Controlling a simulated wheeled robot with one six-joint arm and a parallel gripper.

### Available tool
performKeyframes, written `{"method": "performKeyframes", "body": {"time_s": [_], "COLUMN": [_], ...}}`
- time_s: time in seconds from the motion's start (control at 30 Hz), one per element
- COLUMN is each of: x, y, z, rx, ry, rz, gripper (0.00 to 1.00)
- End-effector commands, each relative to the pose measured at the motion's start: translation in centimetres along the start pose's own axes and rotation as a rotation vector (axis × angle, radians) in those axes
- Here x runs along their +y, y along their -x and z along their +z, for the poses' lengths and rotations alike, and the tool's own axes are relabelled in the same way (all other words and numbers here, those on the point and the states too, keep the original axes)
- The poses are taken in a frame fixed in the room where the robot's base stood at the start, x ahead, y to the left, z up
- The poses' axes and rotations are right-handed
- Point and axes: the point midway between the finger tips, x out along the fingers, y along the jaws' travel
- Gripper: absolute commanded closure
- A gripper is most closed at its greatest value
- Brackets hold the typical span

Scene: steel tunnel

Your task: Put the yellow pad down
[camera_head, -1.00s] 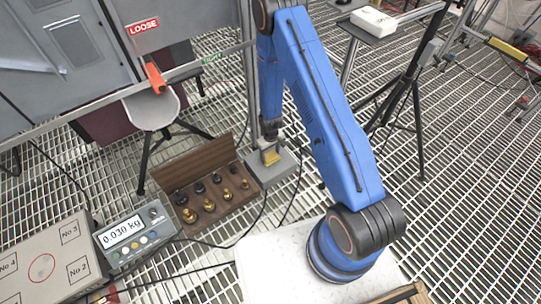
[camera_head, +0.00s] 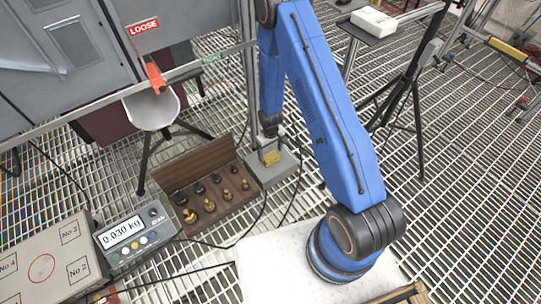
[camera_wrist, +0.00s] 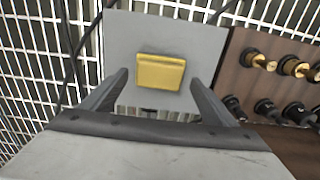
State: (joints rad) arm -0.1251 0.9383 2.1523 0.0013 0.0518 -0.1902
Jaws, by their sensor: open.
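The yellow pad (camera_head: 271,157) lies on a grey plate (camera_head: 281,172) beside the wooden weight box. In the wrist view the yellow pad (camera_wrist: 160,72) sits flat near the middle of the grey plate (camera_wrist: 203,40). My gripper (camera_wrist: 158,80) is open, its two dark fingers spread to either side of the pad and apart from it in the picture. In the head view my gripper (camera_head: 270,140) is small and just above the pad; its fingers are hard to make out there.
An open wooden box (camera_head: 207,186) with several brass and dark weights stands left of the plate. A scale display (camera_head: 126,238) reads 0.030 kg. A black tripod (camera_head: 410,110) stands at right. Cables run over the grated floor.

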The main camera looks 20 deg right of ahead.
Motion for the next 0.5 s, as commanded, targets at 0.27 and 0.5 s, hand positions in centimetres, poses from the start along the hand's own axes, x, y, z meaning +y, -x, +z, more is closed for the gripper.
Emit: {"method": "performKeyframes", "body": {"time_s": [0.27, 0.5], "x": [0.0, 0.0], "y": [4.6, 7.8], "z": [-0.1, -0.1], "rx": [0.003, 0.003], "ry": [0.000, 0.000], "rz": [0.001, 0.001], "gripper": [0.20, 0.20]}}
